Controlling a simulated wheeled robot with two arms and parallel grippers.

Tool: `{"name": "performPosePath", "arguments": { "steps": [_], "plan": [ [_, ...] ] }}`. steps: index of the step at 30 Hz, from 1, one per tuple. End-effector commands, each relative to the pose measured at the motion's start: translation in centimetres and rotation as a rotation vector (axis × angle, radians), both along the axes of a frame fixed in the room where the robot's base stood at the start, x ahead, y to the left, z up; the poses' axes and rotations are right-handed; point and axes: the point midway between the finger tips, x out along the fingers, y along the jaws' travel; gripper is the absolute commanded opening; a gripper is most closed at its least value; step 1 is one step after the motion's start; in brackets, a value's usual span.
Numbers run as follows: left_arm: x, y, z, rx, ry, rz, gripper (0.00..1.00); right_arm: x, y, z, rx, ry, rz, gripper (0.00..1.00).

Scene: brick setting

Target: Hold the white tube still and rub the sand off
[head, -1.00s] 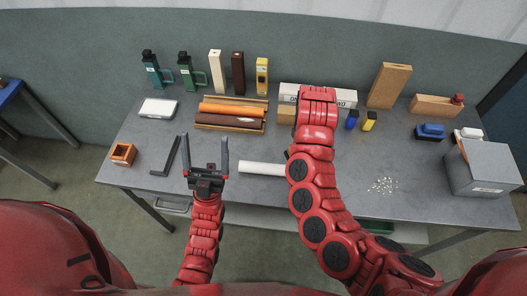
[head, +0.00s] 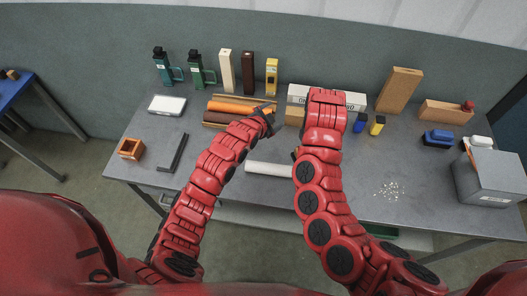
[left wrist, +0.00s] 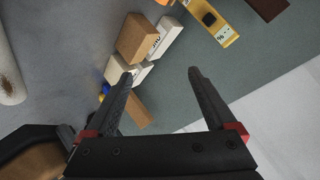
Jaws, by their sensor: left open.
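The white tube (head: 268,168) lies on the grey table, its right end hidden behind my right arm. In the left wrist view the tube (left wrist: 12,60) shows at the left edge, with a brown grainy patch on it. My left gripper (head: 266,110) is beyond the tube, by the rack of rolls and apart from the tube. Its two fingers (left wrist: 162,75) are spread with nothing between them. My right gripper is mostly hidden behind its own arm; only a small dark part shows near the tube's right end, and its jaws cannot be made out.
A rack of coloured rolls (head: 218,114), a wooden block (head: 295,116) and white boxes (head: 355,99) stand behind the tube. Blue and yellow bottles (head: 377,126) stand right of my right arm. Pale bits (head: 390,191) lie scattered near a grey bin (head: 490,178). A dark angled bar (head: 173,152) lies left.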

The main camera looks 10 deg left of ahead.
Motion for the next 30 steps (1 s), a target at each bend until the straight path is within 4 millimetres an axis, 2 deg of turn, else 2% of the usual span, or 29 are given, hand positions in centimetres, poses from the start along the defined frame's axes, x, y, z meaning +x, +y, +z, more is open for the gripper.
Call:
{"name": "performPosePath", "arguments": {
  "steps": [3,7,12,18,23,30],
  "plan": [
    [-1.6,-1.0,-1.5,0.137,0.158,-0.084,0.9,0.0,0.0,0.0,0.0,-0.001,0.0,0.2],
    [-4.7,-1.1,-2.9,0.295,0.344,-0.185,0.9,0.0,0.0,0.0,0.0,-0.001,0.0,0.2],
    [-9.0,-0.2,-3.3,0.474,0.549,-0.311,0.9,0.0,0.0,0.0,0.0,-0.001,0.0,0.2],
    [-12.3,0.9,-2.7,0.596,0.692,-0.4,0.9,0.0,0.0,0.0,0.0,-0.001,0.0,0.2],
    [-13.1,1.3,-2.9,0.622,0.728,-0.42,0.9,0.0,0.0,0.0,0.0,-0.001,0.0,0.2],
    [-12.8,1.3,-5.4,0.619,0.73,-0.419,0.9,0.0,0.0,0.0,0.0,-0.001,0.0,0.2]
  ]
}}
